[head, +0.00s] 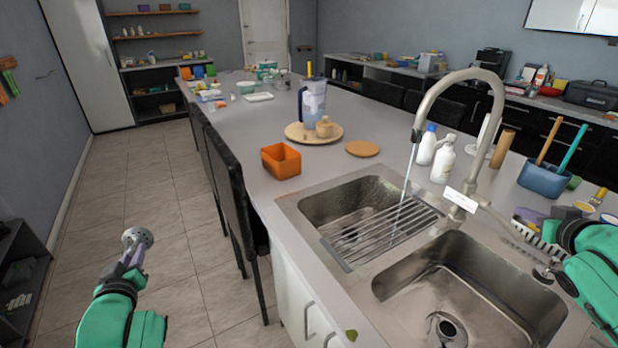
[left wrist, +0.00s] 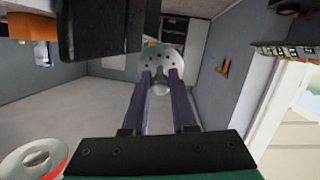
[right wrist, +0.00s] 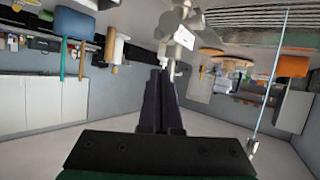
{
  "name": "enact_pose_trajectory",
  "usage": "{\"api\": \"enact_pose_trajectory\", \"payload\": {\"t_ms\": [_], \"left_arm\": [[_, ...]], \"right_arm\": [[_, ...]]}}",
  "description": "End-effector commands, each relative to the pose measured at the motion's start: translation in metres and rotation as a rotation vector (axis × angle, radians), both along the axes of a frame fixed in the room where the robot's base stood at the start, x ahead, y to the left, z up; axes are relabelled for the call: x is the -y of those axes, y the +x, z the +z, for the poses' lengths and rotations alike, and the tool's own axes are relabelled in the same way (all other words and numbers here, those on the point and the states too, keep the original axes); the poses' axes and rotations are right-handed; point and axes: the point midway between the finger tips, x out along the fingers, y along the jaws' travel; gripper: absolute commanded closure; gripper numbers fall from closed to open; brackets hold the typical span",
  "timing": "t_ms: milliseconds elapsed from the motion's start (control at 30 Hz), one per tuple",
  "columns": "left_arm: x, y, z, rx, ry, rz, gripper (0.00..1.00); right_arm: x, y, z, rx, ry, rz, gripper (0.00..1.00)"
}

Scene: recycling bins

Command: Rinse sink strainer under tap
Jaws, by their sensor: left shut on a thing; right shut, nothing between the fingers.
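The sink strainer (head: 137,237) is a round grey metal piece with holes. My left gripper (head: 134,256) is shut on it and holds it over the floor, left of the counter. In the left wrist view the strainer (left wrist: 163,58) sits between the fingertips (left wrist: 160,84). The tap (head: 470,75) arches over the sink, and a water stream (head: 403,185) falls from its spout onto the drying grid in the left basin (head: 340,200). My right gripper (head: 525,215) is shut and empty near the tap's base; its closed fingers show in the right wrist view (right wrist: 160,85).
A metal drying grid (head: 383,233) lies over part of the left basin. The right basin (head: 470,285) is open. White bottles (head: 443,160) stand behind the tap. An orange container (head: 281,160) and round tray (head: 314,132) are on the counter. Dark chairs (head: 225,175) line the counter's left side.

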Motion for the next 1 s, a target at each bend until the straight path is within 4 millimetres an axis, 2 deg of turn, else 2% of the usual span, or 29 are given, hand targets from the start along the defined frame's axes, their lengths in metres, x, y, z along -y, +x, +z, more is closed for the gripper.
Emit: {"api": "enact_pose_trajectory", "payload": {"t_ms": [33, 200, 533, 833, 1000], "left_arm": [[0.0, 0.0, 0.004, 0.001, 0.0, 0.0, 1.0], [0.0, 0.0, 0.007, 0.001, 0.0, 0.0, 1.0], [0.0, 0.0, 0.006, 0.001, 0.0, 0.0, 1.0], [0.0, 0.0, -0.017, 0.001, 0.0, 0.0, 1.0], [0.0, 0.0, -0.015, 0.001, 0.0, 0.0, 1.0]], "right_arm": [[0.0, -0.003, -0.013, -0.012, 0.009, 0.0, 1.0], [0.001, -0.007, -0.031, -0.008, 0.007, 0.001, 1.0], [0.001, -0.007, -0.035, -0.007, 0.005, 0.001, 1.0], [0.0, -0.012, -0.062, 0.119, 0.003, 0.0, 1.0], [0.001, -0.013, -0.059, 0.144, -0.005, 0.001, 1.0]]}}
